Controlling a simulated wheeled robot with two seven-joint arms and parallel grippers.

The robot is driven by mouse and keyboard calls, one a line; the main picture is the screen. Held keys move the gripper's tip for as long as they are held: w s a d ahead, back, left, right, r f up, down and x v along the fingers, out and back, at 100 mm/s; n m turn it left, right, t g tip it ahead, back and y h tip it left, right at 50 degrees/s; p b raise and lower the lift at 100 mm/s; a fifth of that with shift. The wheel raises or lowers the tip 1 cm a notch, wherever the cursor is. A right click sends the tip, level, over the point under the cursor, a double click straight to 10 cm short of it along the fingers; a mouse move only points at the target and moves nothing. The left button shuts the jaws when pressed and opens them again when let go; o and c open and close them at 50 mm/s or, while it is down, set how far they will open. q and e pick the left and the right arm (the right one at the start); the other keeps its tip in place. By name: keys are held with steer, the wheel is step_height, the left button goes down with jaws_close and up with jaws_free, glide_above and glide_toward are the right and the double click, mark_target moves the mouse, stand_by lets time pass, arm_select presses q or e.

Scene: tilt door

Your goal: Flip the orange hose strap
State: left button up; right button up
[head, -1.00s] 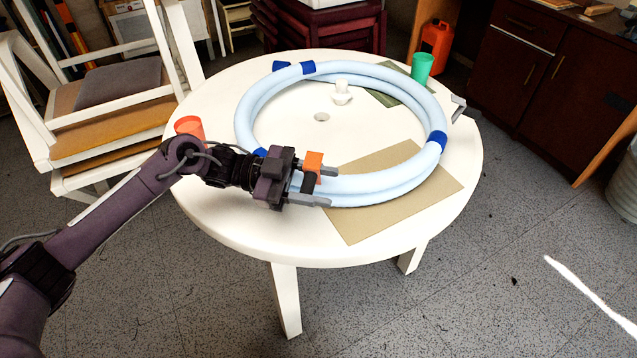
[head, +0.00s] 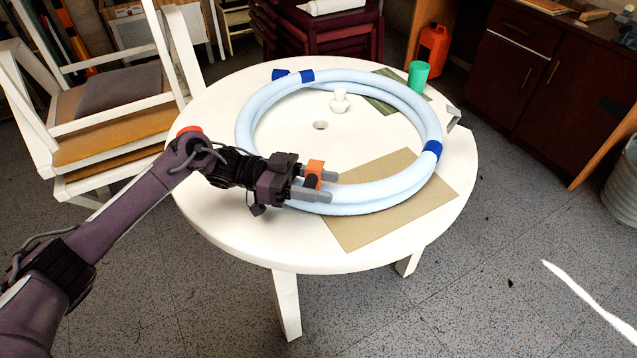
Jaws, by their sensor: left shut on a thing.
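The orange strap (head: 314,167) sits on the near-left part of the pale blue hose ring (head: 385,191), with its orange part standing up. A dark part of the strap shows below the orange, between the fingers. My left gripper (head: 318,186) is shut on the strap, its two grey fingers on either side of it. The hose ring lies coiled on the round white table (head: 240,222) with blue bands around it. My right gripper is not clearly visible; a small grey piece (head: 455,117) shows at the table's right edge, and I cannot tell what it is.
A tan mat (head: 355,237) lies under the near right of the ring. A green cup (head: 418,75) stands behind the ring. A white knob-like object (head: 340,101) stands inside it. A red cup (head: 188,131) is mostly hidden behind my left arm. White chairs (head: 95,120) stand at the left.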

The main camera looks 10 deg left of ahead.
mark_target(306, 179)
arm_select(q)
steer(key=shift+w+d+r+n+p, duration=0.15)
steer(key=shift+w+n+p, duration=0.2)
steer(key=shift+n, duration=0.75)
arm_select(e)
steer(key=shift+s+d+f, duration=0.15)
steer(key=shift+s+f, duration=0.15)
steer(key=shift+s, duration=0.5)
arm_select(q)
steer(key=shift+w, duration=0.1)
steer(key=o, duration=1.3)
steer(key=shift+a, duration=0.2)
